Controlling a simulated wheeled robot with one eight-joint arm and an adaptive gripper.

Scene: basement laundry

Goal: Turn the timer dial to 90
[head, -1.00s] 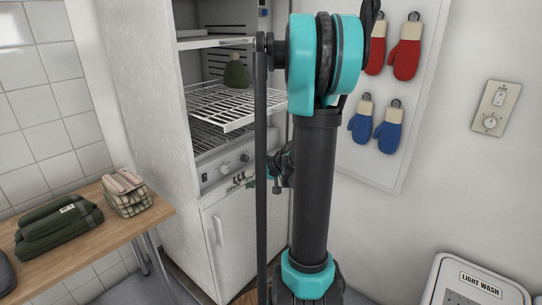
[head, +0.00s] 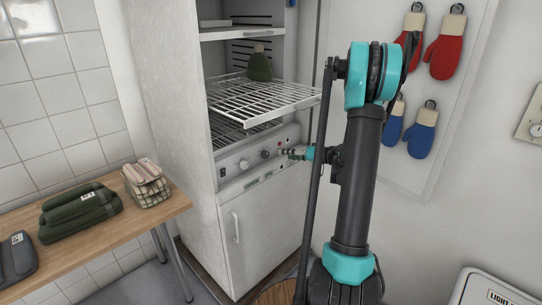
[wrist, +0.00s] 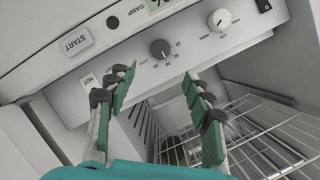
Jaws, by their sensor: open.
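The drying cabinet's control panel (head: 232,170) has a dark dial (head: 265,154) and a paler knob (head: 244,163). In the wrist view the dark dial (wrist: 159,49) has a ring of small numbers that I cannot read surely; it looks like the timer dial. The pale knob (wrist: 219,19) is to its right there. My gripper (wrist: 158,76) is open and empty, its fingers pointing at the panel with the dark dial between and beyond the tips. In the head view my gripper (head: 286,153) is just right of the dial. I see no contact.
A wire shelf (head: 265,98) juts out above the panel, with a green knit hat (head: 259,66) on it. The wrist view shows a START button (wrist: 75,42). A wooden table (head: 90,232) with folded cloths stands left. Mittens (head: 445,47) hang on the right wall.

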